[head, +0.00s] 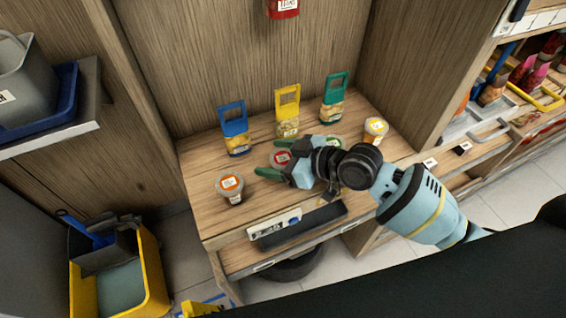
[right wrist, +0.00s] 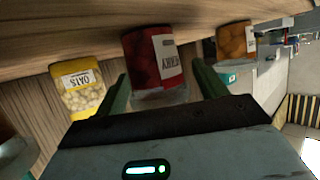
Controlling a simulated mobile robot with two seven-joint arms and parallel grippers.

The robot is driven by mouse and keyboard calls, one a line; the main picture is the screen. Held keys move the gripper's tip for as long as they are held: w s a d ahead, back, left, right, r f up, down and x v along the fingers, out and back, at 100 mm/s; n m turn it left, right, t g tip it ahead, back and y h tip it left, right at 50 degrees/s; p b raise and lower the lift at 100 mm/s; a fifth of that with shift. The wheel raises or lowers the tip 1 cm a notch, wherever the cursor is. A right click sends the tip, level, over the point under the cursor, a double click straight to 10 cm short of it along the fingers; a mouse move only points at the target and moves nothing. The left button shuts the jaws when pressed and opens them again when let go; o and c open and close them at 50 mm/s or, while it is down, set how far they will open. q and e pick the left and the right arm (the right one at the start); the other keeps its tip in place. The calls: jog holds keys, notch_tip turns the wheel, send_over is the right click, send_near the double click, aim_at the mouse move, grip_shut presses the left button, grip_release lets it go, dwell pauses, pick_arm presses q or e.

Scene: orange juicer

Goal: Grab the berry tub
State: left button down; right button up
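The berry tub (head: 281,158) is a small clear tub with a red top on the wooden shelf; my right gripper partly hides it in the head view. In the right wrist view the tub (right wrist: 150,62) shows red contents and a white "BERRY" label. My right gripper (head: 272,159) is open, with its two green fingers on either side of the tub. In the right wrist view the left finger (right wrist: 115,100) is close to the tub, and a gap shows before the right finger (right wrist: 208,80). My left gripper is not in view.
An orange-topped tub (head: 230,185) stands front left and a yellow one (head: 376,130) at right. A green-topped tub (head: 335,142) is partly hidden behind my gripper. Blue (head: 235,128), yellow (head: 287,110) and green (head: 334,98) handled packs stand behind. A label strip (head: 275,224) lies along the front.

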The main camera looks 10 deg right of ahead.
aim_at(276, 154)
pick_arm(q)
jog(key=shift+s, duration=0.35)
pick_arm(e)
jog(key=c, duration=0.8)
jog(key=shift+r, duration=0.1)
